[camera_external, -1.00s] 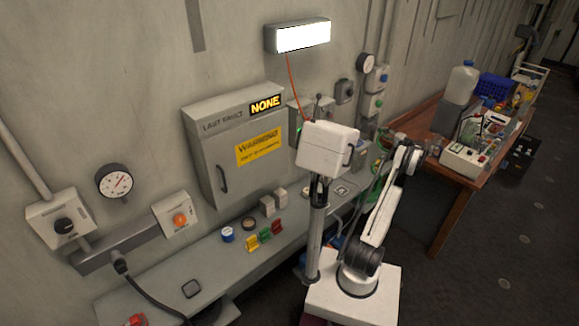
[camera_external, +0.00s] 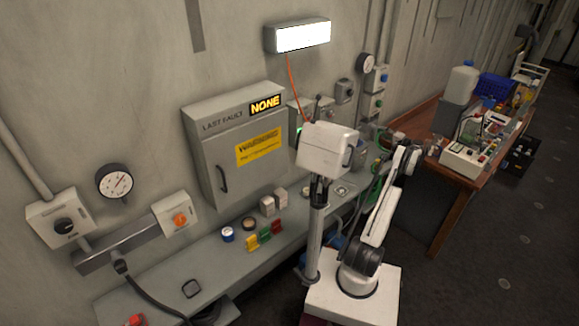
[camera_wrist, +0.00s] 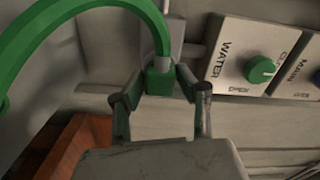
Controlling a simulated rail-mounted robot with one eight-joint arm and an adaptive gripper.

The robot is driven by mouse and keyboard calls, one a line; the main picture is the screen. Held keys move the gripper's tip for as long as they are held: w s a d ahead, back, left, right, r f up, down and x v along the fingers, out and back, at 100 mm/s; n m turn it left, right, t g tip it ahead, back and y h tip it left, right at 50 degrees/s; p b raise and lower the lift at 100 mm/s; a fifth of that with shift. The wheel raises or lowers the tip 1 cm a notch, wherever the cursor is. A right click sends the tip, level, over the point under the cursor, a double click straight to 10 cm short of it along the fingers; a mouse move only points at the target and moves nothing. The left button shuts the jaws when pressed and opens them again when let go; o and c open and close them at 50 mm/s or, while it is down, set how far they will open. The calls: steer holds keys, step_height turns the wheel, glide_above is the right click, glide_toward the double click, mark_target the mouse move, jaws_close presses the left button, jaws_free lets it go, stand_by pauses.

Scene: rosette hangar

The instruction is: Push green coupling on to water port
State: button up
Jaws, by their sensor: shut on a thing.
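The green coupling (camera_wrist: 160,83) is a small green block in the middle of the wrist view, with a grey ferrule and a thick green hose (camera_wrist: 75,12) joining its top. My gripper (camera_wrist: 158,80) is shut on the coupling, one finger on each side. The water port cannot be made out clearly; a grey fitting shows behind the coupling. I cannot tell whether the coupling touches the port. In the external view my gripper is small and mostly hidden near the wall, beyond my arm's elbow.
A panel labelled WATER (camera_wrist: 240,65) with a green knob is at right in the wrist view, beside a MAIN panel (camera_wrist: 300,80). A wooden table (camera_external: 452,190) with a jug (camera_external: 463,80) and equipment stands right of my arm. A grey bench (camera_external: 220,265) runs along the wall.

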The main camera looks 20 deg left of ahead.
steer(key=shift+a, duration=0.1)
steer(key=o, duration=1.2)
steer(key=shift+c, duration=0.2)
steer(key=v, duration=1.2)
